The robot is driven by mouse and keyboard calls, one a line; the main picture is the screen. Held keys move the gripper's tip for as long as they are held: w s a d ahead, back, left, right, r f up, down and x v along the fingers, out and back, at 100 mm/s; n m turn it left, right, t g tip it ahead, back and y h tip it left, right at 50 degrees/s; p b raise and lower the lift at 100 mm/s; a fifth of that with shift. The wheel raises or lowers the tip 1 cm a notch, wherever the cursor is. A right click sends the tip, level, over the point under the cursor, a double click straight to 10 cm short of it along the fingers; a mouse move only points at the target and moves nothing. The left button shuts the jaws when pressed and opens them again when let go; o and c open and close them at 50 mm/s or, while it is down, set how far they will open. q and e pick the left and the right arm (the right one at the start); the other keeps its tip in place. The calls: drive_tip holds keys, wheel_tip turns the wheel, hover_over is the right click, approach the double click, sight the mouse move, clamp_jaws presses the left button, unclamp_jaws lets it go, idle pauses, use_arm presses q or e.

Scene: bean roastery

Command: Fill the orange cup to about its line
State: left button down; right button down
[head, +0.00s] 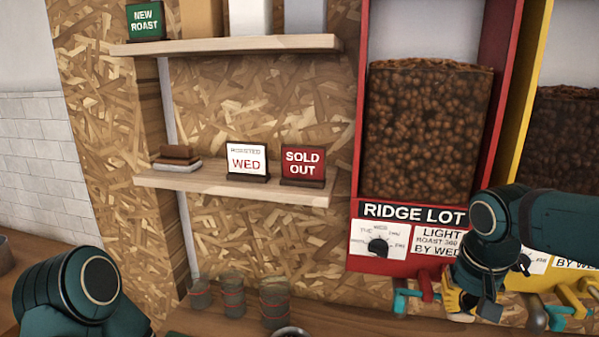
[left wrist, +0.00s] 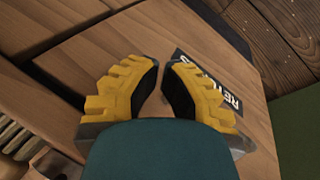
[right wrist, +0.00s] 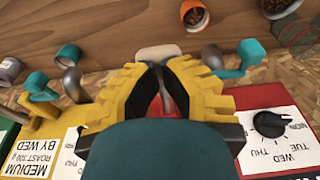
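My right gripper (right wrist: 160,68) is at the outlet under the red RIDGE LOT dispenser (head: 354,230). Its fingers close around a grey lever stem with a pale grip (right wrist: 158,52). In the right wrist view, a cup with an orange-looking rim (right wrist: 193,14) holds some beans and stands beyond the fingertips.
A yellow dispenser (head: 530,75) stands at the right. Several grey cups with red lines (head: 233,296) stand by the wall. A glass of beans (right wrist: 277,8) sits at the right wrist view's top edge. Shelves (head: 230,186) hold signs.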

drive_tip(key=shift+b+x, duration=0.7)
drive_tip(key=shift+x, duration=0.25)
drive_tip(key=shift+s+r, duration=0.15)
drive_tip(key=shift+s, duration=0.05)
idle(1.4)
drive_tip(key=p+v, duration=0.2)
drive_tip(key=w+p+v, duration=0.1)
drive_tip(key=p+v, duration=0.1)
drive_tip(key=v, duration=0.1)
drive_tip(key=p+v, duration=0.3)
drive_tip(key=shift+w+d+r, duration=0.15)
drive_tip(key=shift+w+r, duration=0.15)
drive_tip(key=shift+w, duration=0.05)
drive_tip(key=shift+f, duration=0.1)
